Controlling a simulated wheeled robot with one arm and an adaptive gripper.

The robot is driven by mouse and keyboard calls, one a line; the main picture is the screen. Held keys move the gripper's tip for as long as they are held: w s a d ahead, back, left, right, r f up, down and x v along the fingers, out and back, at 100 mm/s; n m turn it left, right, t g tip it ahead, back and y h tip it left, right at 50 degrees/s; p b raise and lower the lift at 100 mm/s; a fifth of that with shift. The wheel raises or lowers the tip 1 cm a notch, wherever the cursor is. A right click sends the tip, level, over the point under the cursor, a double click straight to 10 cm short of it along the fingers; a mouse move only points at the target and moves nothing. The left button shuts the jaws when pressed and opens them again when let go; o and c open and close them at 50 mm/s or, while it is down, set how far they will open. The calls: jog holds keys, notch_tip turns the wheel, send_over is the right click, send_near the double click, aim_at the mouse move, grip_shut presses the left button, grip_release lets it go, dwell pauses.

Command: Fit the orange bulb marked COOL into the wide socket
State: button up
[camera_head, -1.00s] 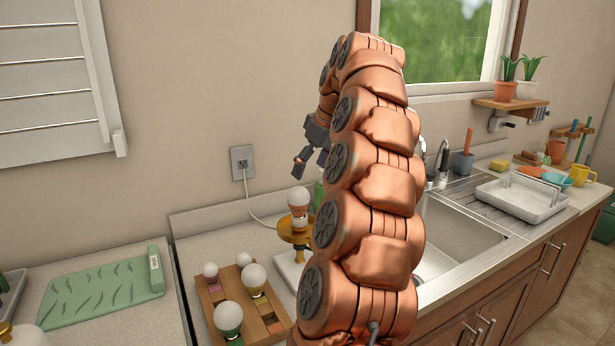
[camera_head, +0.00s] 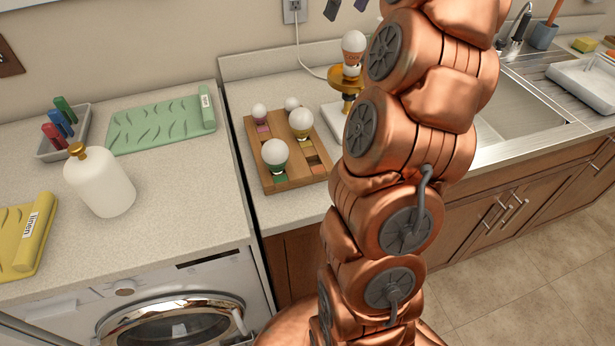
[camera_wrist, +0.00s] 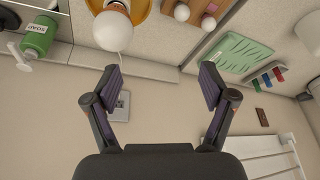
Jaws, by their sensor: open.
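A white bulb with an orange collar (camera_head: 353,47) stands upright in the brass lamp fitting (camera_head: 345,79) on a white base, partly hidden by my arm. Any lettering on the collar is too small to read. The bulb also shows in the wrist view (camera_wrist: 112,30), with the brass dish (camera_wrist: 140,10) around its base. My gripper (camera_head: 346,8) is above the bulb, cut by the top edge of the head view. In the wrist view its two fingers (camera_wrist: 160,90) are spread wide with nothing between them, apart from the bulb. The inside of the socket is hidden.
A wooden tray (camera_head: 262,172) left of the lamp holds several other bulbs with coloured collars. A white cable (camera_head: 302,45) runs from the wall outlet (camera_head: 294,10). A green soap bottle (camera_wrist: 38,38) shows in the wrist view. The sink (camera_head: 500,105) is to the right.

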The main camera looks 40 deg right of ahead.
jog(key=s+a+f+g, duration=0.1)
jog(key=s+a+f, duration=0.15)
jog(key=a, duration=0.55)
jog(key=s+a+f+g, duration=0.1)
jog(key=s+a+f, duration=0.15)
jog(key=a, duration=0.45)
jog(key=s+a+f+g, duration=0.1)
jog(key=a+f, duration=0.3)
jog(key=a, duration=0.4)
jog(key=s+a+f+g, duration=0.1)
jog(key=s+a+f, duration=0.1)
jog(key=s+f, duration=0.3)
jog(key=s+a+f+g, duration=0.1)
jog(key=s+a+f, duration=0.2)
jog(key=s, duration=0.6)
jog(key=s+a+f+m, duration=0.1)
jog(key=s+a+f, duration=0.2)
jog(key=s+f, duration=0.4)
jog(key=shift+s+g+h, duration=0.2)
jog(key=shift+g+h, duration=0.2)
jog(key=shift+a, duration=0.1)
jog(key=shift+r, duration=0.1)
